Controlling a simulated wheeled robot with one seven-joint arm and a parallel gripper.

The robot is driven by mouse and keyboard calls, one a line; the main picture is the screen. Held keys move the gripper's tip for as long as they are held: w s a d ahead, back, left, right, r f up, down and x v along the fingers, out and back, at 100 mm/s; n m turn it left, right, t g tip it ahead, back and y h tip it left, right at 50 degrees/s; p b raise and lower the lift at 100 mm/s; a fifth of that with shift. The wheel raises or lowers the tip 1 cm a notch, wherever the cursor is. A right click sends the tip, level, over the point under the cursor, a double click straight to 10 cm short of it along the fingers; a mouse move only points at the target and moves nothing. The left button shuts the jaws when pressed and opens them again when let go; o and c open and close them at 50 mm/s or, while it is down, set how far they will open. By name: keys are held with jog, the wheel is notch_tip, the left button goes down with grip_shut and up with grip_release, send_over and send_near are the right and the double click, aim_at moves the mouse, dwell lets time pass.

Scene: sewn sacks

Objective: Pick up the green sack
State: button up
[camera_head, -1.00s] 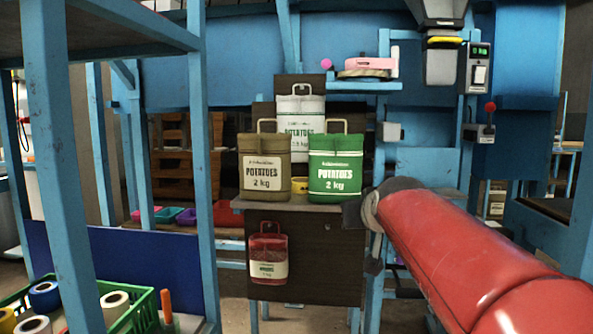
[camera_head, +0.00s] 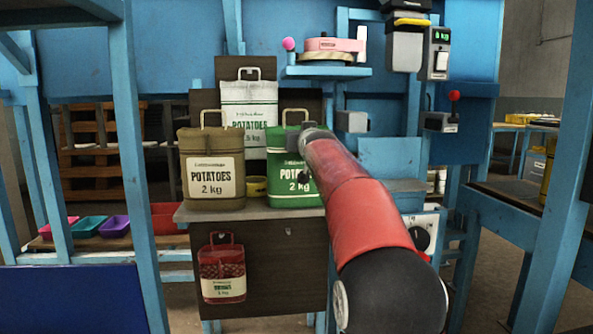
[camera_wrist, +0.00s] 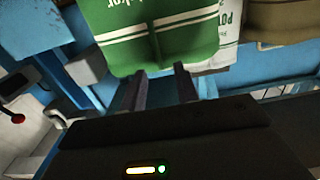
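The green sack (camera_head: 287,185), labelled potatoes 2 kg with a wire handle on top, stands upright on the right of a small shelf. My red arm reaches up in front of it and covers its right part. In the wrist view the green sack (camera_wrist: 150,40) appears upside down, just beyond my gripper (camera_wrist: 160,72). The two dark fingers are apart with nothing between them, pointing at the sack's upper part. I cannot tell whether a fingertip touches it.
A brown sack (camera_head: 212,170) stands to the left, a white sack (camera_head: 249,108) behind on a higher step, a yellow tape roll (camera_head: 256,187) between. A red sack (camera_head: 221,270) hangs on the shelf's front. A blue post (camera_head: 138,170) stands at left, a grey box (camera_head: 352,122) at right.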

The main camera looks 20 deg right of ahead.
jog(key=shift+x, duration=1.05)
grip_shut()
jog(key=shift+r, duration=0.1)
